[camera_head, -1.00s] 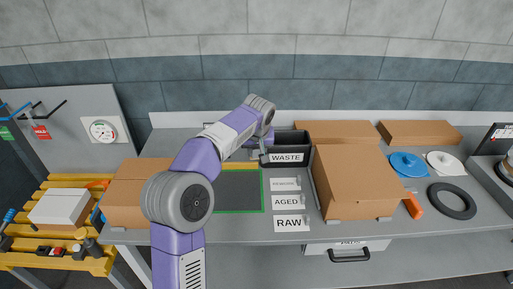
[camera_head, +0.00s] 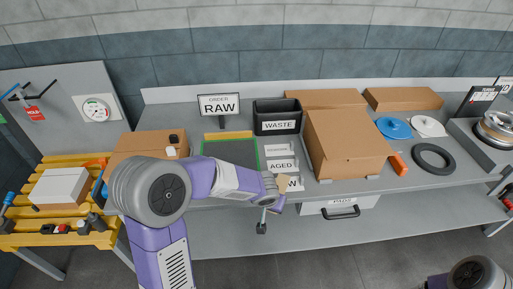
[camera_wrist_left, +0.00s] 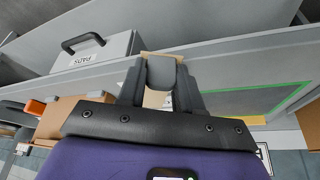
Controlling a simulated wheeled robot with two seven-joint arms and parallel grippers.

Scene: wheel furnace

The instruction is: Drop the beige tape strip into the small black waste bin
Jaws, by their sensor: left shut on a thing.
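The beige tape strip (camera_wrist_left: 163,55) shows in the left wrist view as a thin beige piece across the fingertips of my left gripper (camera_wrist_left: 160,72). The gripper is shut on it. In the head view my left gripper (camera_head: 262,225) is low at the table's front edge, in front of the label cards. A small beige patch (camera_head: 284,184) shows beside the wrist; I cannot tell if it is the strip. The small black waste bin (camera_head: 277,115), labelled WASTE, stands open at the back, beyond the gripper and apart from it. My right gripper is out of view.
A cardboard box (camera_head: 345,145) stands right of the bin and the label cards. A drawer (camera_head: 340,208) is under the table's front edge.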

